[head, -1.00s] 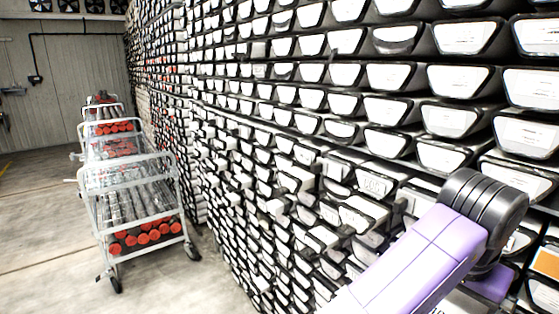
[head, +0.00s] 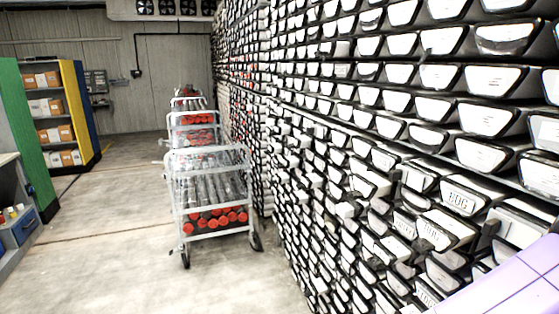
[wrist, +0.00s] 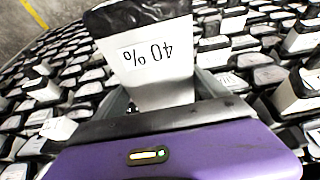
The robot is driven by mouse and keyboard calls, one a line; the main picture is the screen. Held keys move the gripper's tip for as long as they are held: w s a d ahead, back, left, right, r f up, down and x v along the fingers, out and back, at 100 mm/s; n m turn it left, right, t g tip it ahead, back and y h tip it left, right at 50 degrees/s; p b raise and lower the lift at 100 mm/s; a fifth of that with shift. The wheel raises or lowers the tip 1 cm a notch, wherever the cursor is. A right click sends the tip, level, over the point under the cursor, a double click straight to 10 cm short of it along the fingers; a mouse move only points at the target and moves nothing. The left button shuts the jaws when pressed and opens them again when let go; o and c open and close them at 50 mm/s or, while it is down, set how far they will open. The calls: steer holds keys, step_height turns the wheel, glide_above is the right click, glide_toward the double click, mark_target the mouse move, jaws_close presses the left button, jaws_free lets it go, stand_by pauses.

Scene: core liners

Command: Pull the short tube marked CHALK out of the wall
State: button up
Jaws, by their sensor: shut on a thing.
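In the wrist view my gripper (wrist: 160,98) is shut on a white, box-like piece with a dark end, marked "40 %" upside down (wrist: 150,60). The piece stands up from the jaws, close to the camera, with many white and black tube ends of the wall behind it. I cannot read CHALK on any face in view, so I cannot tell whether the held piece is that tube. In the head view the wall of tubes (head: 400,120) fills the right side. One end there reads BOG (head: 460,200).
Wire carts (head: 212,190) holding tubes with red ends stand in a row along the wall. Shelves with boxes (head: 52,110) and a workbench (head: 20,222) stand at the left. The concrete floor (head: 110,220) between them is clear.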

steer(key=shift+a+r, duration=0.1)
steer(key=shift+r, duration=0.05)
steer(key=shift+s+a, duration=0.7)
steer(key=shift+a, duration=1.2)
steer(key=shift+s+a, duration=0.65)
steer(key=shift+a, duration=1.3)
steer(key=shift+s+a, duration=0.7)
steer(key=shift+a, duration=1.2)
steer(key=shift+s, duration=0.1)
